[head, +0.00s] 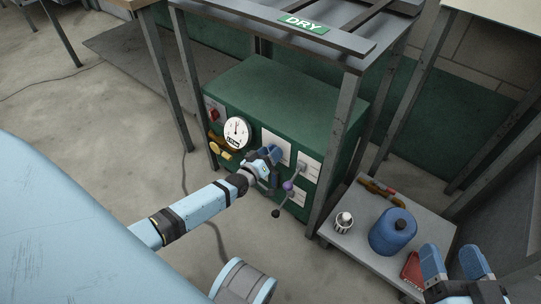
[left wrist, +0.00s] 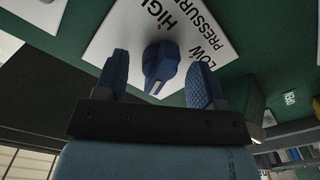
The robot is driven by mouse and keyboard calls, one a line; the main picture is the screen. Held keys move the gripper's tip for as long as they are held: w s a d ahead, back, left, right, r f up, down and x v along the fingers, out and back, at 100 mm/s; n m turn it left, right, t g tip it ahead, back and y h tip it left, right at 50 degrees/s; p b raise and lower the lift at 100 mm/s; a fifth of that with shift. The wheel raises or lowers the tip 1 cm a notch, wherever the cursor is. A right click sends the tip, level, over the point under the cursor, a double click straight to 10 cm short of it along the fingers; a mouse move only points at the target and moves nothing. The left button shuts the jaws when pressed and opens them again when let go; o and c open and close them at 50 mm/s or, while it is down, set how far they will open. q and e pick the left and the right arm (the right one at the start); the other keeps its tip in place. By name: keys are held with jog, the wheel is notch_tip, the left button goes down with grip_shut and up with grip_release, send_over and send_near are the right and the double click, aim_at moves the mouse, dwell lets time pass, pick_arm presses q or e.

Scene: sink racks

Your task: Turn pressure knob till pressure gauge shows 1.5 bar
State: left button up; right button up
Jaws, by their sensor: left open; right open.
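The pressure knob (left wrist: 162,60) is dark blue with a pale pointer mark, on a white plate (left wrist: 112,32) lettered HIGH, LOW and PRESSURE. My left gripper (left wrist: 158,82) is open, with one blue finger on each side of the knob. Gaps show between the fingers and the knob. In the head view my left gripper (head: 271,153) is at the front of the green cabinet and largely hides the knob. The round white pressure gauge (head: 238,132) is left of it; its dark needle points roughly upward, its scale too small to read. My right gripper (head: 452,262) is open and empty.
The green cabinet (head: 265,85) stands under a metal rack with a DRY sign (head: 304,23). A red switch (head: 212,112) and a lever with a purple part (head: 288,186) are on its front. A low table (head: 347,247) at right holds a blue canister (head: 392,232).

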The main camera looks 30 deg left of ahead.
pick_arm(q)
jog(key=shift+w, duration=0.25)
jog(key=c, duration=0.9)
jog(key=shift+r+n+p, duration=0.1)
jog(key=shift+n+p, duration=0.2)
jog(key=shift+n, duration=0.5)
jog(key=n, duration=0.2)
jog(key=shift+n, duration=0.3)
pick_arm(e)
jog(key=shift+s+a+f, duration=0.1)
jog(key=shift+s, duration=0.05)
pick_arm(q)
jog(key=o, duration=0.9)
